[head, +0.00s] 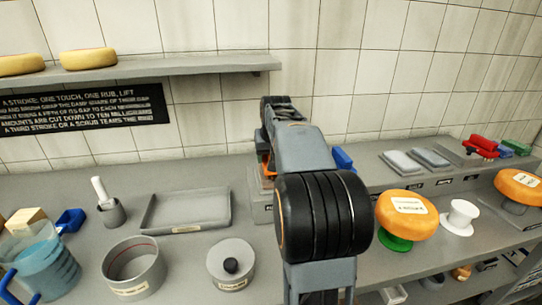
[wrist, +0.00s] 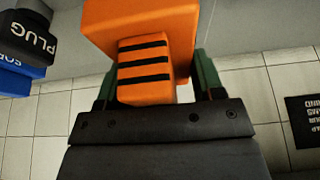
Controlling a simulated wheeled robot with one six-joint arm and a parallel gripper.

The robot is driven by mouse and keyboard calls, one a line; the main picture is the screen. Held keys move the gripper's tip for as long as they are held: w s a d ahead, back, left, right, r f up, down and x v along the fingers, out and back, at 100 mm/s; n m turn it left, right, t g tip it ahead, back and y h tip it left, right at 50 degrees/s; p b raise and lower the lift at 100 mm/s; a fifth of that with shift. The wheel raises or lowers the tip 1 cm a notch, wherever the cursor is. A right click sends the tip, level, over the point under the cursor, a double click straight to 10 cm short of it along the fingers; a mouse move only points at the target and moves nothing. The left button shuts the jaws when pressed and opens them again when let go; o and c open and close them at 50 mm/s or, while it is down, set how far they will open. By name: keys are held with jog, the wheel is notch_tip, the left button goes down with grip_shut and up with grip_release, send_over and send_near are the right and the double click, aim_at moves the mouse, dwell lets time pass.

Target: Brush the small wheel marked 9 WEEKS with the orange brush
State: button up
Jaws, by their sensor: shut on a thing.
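My gripper (wrist: 157,82) is shut on an orange block-shaped thing with black stripes, which looks like the orange brush (wrist: 145,70). Its far end and any bristles are out of the wrist view. In the head view my arm hides most of the gripper; a little orange shows at its left. One orange cheese wheel (head: 394,221) with a white label sits on a green stand (head: 396,244) right of my arm. A second labelled orange wheel (head: 517,190) is at the right edge. I cannot read either label well enough to find 9 WEEKS.
A white spool-shaped stand (head: 460,217) stands between the wheels. Left of my arm are a grey tray (head: 187,228), a lidded pot (head: 231,281), an open round container (head: 133,288) and a blue jug (head: 45,268). Grey pads (head: 402,163) and red pieces (head: 482,146) lie at the back right.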

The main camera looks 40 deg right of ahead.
jog(key=shift+r+p, duration=2.3)
jog(key=shift+r, duration=0.55)
